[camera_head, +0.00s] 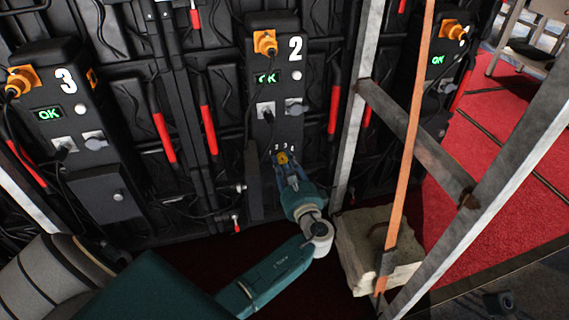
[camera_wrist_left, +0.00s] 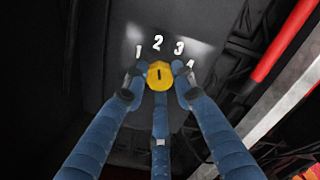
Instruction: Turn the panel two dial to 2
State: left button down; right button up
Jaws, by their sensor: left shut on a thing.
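The panel two box (camera_head: 273,90) stands at the centre of the head view, with a white 2, a green OK display and sockets. Its yellow dial (camera_head: 282,158) is low on the box, under small white numbers. In the left wrist view the yellow dial (camera_wrist_left: 160,75) has a dark mark near upright, below the 2; the numbers 1, 2, 3 and a partly hidden 4 arc around it. My left gripper (camera_head: 287,169) has its blue fingers around the dial, and they also show in the wrist view (camera_wrist_left: 157,88). My right gripper is not in view.
Panel three (camera_head: 62,100) stands at the left and another OK panel (camera_head: 437,75) at the right. A metal frame (camera_head: 410,130) with an orange strap (camera_head: 412,130) stands right of my arm, over a pale block (camera_head: 352,250). Red-handled levers flank panel two.

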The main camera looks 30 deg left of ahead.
pick_arm(q)
jog(key=c, duration=1.4)
grip_release()
jog(key=v, duration=1.2)
jog(key=shift+f, duration=0.1)
